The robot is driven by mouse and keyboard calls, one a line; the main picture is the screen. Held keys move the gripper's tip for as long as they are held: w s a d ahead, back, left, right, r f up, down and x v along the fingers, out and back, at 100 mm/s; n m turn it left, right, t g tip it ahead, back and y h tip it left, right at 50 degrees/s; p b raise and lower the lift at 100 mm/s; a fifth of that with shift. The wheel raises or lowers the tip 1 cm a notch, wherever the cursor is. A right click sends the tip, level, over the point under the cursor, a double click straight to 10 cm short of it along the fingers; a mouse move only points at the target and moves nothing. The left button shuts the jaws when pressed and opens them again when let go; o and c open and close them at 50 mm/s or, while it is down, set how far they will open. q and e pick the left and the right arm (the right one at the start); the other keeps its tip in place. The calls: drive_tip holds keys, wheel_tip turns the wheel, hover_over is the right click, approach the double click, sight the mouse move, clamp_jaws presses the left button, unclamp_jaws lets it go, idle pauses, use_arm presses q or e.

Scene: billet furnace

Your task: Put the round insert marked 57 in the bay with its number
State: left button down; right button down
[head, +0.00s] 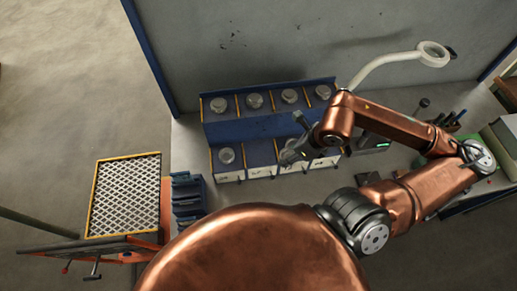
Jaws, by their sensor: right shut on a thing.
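A blue two-level rack (258,126) stands on the bench against the grey panel, divided into bays by yellow strips. Several silver round inserts (254,101) sit in the upper bays. One more round insert (226,156) sits in the lower left bay. White labels (231,176) run along the lower front edge, too small to read. My right gripper (289,154) is over the lower row, right of its middle, shut on what looks like a round insert, mostly hidden by the fingers. Its number cannot be read. My left gripper is out of view.
A magnifier lamp (432,54) arches over the right of the bench. Blue stacked trays (187,193) stand at the bench's left end. A cart with a mesh top (124,196) stands left of the bench. The floor at the upper left is clear.

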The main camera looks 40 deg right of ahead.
drive_tip(key=w+f, duration=0.2)
drive_tip(key=w, duration=0.2)
drive_tip(key=w+f, duration=0.3)
drive_tip(key=w, duration=0.1)
drive_tip(key=w+a+f, duration=0.1)
drive_tip(key=w+f, duration=0.2)
drive_tip(key=w, duration=0.1)
drive_tip(key=shift+w+f, duration=0.2)
drive_tip(key=shift+w, duration=0.15)
drive_tip(key=shift+x, duration=0.9)
wheel_tip(320, 180, down, 2)
drive_tip(key=shift+w+p, duration=0.15)
drive_tip(key=shift+p, duration=0.4)
drive_tip(key=shift+f, duration=0.3)
drive_tip(key=shift+f, duration=0.1)
drive_tip(key=c, duration=1.1)
unclamp_jaws()
